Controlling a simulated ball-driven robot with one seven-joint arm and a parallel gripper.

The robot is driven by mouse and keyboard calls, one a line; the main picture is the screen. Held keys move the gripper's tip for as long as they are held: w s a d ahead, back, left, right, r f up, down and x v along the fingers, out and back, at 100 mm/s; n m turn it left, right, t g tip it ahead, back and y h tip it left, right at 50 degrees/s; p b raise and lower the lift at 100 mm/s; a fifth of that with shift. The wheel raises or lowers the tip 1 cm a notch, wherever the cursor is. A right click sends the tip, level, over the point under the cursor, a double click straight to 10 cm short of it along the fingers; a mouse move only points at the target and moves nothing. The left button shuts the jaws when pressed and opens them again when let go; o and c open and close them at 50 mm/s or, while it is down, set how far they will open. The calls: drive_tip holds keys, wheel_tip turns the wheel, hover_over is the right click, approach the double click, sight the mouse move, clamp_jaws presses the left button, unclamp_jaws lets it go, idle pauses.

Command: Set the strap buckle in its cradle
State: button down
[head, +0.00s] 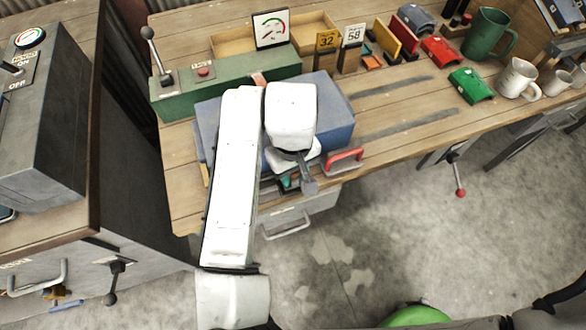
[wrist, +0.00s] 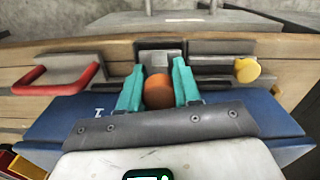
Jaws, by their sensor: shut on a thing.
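My gripper (wrist: 158,88) has two teal fingers, closed on the sides of a rounded orange thing (wrist: 158,91) at the front edge of a blue unit (wrist: 55,112). I cannot tell whether this orange thing is part of the strap buckle. A grey metal block (wrist: 158,57) lies just beyond it; I cannot tell whether it is the cradle. In the head view the gripper (head: 290,182) is low at the blue unit's (head: 335,105) front edge, mostly hidden by my arm. The held thing is hidden there.
A red handle (head: 344,160) stands right of my gripper; it is at left in the wrist view (wrist: 62,78). A yellow knob (wrist: 247,70) is on the other side. A green control box (head: 225,85) stands behind, with mugs (head: 517,78) at the bench's far right.

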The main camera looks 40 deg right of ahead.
drive_tip(key=shift+f+b, duration=0.3)
drive_tip(key=shift+f, duration=0.35)
drive_tip(key=shift+f, duration=0.3)
drive_tip(key=shift+s+f, duration=0.1)
drive_tip(key=c, duration=0.7)
unclamp_jaws()
drive_tip(key=shift+r+p, duration=0.45)
drive_tip(key=shift+r, duration=0.5)
drive_tip(key=shift+b, duration=0.7)
